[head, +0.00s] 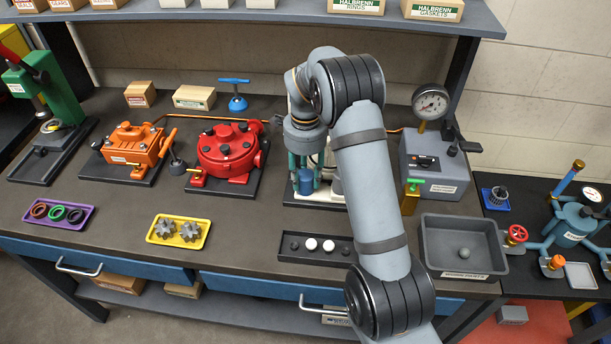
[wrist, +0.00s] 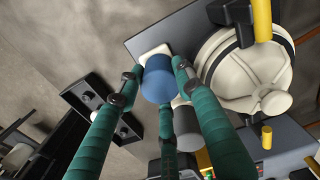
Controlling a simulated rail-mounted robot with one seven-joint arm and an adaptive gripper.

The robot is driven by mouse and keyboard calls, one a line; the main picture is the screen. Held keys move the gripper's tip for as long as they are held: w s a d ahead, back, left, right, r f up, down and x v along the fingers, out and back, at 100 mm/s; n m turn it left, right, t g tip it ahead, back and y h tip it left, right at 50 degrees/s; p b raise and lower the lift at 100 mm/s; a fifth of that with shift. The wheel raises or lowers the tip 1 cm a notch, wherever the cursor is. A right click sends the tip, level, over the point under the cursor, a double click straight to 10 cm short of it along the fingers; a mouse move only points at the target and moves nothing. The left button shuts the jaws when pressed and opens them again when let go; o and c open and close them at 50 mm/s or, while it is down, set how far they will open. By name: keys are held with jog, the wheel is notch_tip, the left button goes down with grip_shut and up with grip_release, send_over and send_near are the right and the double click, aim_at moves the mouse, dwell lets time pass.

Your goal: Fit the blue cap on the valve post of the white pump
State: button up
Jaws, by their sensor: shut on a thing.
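My gripper (head: 304,172) has teal fingers and is shut on the blue cap (head: 305,184). In the wrist view the cap (wrist: 157,82) sits between the fingertips (wrist: 157,76). The white pump (head: 325,201) stands on a dark base behind my arm, which hides much of it. In the wrist view the pump's round cream body (wrist: 228,80) is right of the cap. A pale block shows just past the cap. The valve post cannot be made out, and I cannot tell whether the cap touches anything below.
The red pump (head: 228,150) stands to the left and a grey gauge box (head: 432,162) to the right. A black tray (head: 285,249) with small knobs and a grey bin (head: 428,232) lie in front. Bare bench shows between the yellow gear tray (head: 179,243) and the black tray.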

jog(key=shift+f, duration=0.2)
jog(key=o, duration=1.1)
jog(key=shift+r, duration=0.15)
jog(key=shift+r+p, duration=2.05)
jog(key=shift+r, duration=0.9)
notch_tip(320, 180, up, 12)
